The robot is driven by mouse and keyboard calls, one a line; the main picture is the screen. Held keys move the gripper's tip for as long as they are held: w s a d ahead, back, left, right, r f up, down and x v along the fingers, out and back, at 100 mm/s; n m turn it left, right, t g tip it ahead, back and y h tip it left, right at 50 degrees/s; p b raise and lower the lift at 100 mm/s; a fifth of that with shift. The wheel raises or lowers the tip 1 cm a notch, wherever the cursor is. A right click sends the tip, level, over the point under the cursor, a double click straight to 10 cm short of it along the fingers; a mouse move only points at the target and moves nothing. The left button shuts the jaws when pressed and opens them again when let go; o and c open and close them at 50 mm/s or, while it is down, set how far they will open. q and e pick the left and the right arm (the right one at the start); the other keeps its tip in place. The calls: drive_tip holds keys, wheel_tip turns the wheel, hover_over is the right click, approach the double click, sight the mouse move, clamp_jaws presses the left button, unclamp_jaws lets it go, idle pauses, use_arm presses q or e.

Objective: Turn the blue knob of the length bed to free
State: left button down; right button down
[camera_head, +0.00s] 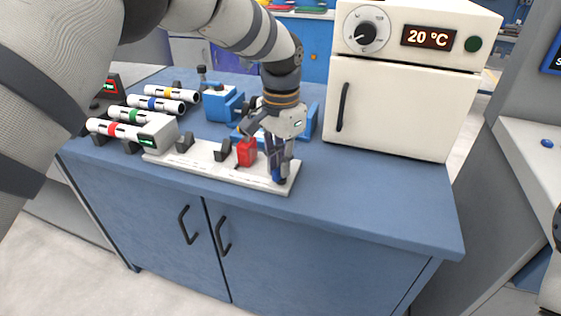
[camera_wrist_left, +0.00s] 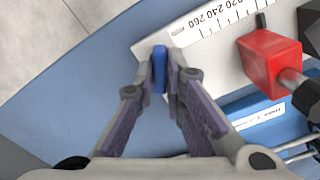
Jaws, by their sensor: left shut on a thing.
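The length bed (camera_head: 215,170) is a long white plate on the blue bench, with dark supports and a red block (camera_head: 246,152). Its near right end carries the blue knob (camera_head: 279,177). In the left wrist view the blue knob (camera_wrist_left: 159,68) sits between the fingertips, by the scale's end of the white bed (camera_wrist_left: 195,28). My left gripper (camera_head: 281,172) points down over that end. In the left wrist view my left gripper (camera_wrist_left: 161,75) is shut on the blue knob. How far the knob is turned cannot be told.
Several white pipes with coloured bands (camera_head: 165,104) lie in a rack at the left. A blue vise-like device (camera_head: 222,104) stands behind the bed. A white oven (camera_head: 400,105) reading 20 °C stands at the right. The bench front right (camera_head: 370,205) is clear.

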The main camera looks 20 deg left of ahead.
use_arm(q)
drive_tip(key=n, duration=0.5)
drive_tip(key=shift+n, duration=0.3)
drive_tip(key=shift+f, duration=0.1)
idle(0.4)
drive_tip(key=c, duration=1.7)
unclamp_jaws()
drive_tip(key=shift+o, duration=0.2)
wheel_tip(320, 180, up, 12)
